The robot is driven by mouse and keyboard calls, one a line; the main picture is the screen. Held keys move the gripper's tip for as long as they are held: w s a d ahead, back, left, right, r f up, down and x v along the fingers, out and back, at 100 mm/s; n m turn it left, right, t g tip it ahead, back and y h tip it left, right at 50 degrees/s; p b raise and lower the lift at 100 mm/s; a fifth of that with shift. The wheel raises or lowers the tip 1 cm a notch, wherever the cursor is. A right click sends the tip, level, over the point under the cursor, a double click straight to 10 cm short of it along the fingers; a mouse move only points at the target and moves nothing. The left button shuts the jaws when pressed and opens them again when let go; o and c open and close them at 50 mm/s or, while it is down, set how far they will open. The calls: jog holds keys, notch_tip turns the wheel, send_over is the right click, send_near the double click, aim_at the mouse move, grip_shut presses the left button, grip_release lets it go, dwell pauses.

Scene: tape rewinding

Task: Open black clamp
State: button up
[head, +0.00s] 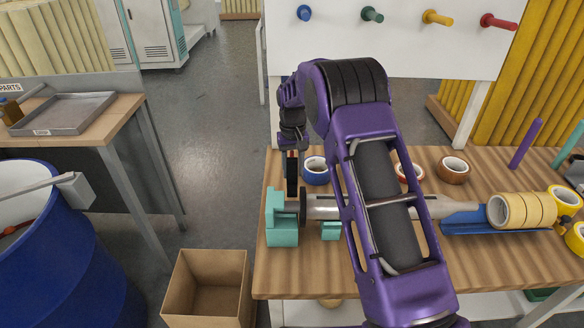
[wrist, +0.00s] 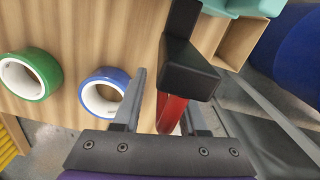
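The black clamp (head: 292,180) shows in the head view as a dark upright piece beside the teal stand at the left end of the table. In the wrist view the black clamp (wrist: 188,70) is close in front of the camera, with a red handle (wrist: 172,112) extending toward the gripper palm. My gripper (head: 291,150) is just above the clamp. In the wrist view my gripper (wrist: 162,95) has its fingers apart, one on each side of the red handle. A gap shows between the left finger and the handle. The right fingertip is partly hidden by the black part.
A teal stand (head: 281,222) carries a grey shaft (head: 322,208). A blue tape roll (wrist: 105,92) and a green tape roll (wrist: 30,74) stand near the left finger. A cardboard box (head: 207,285) stands on the floor.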

jog(key=shift+a+r, duration=0.1)
jog(key=shift+a, duration=0.05)
jog(key=shift+w+r, duration=0.1)
jog(key=shift+r, duration=0.4)
notch_tip(320, 180, up, 16)
jog(key=shift+r, duration=0.2)
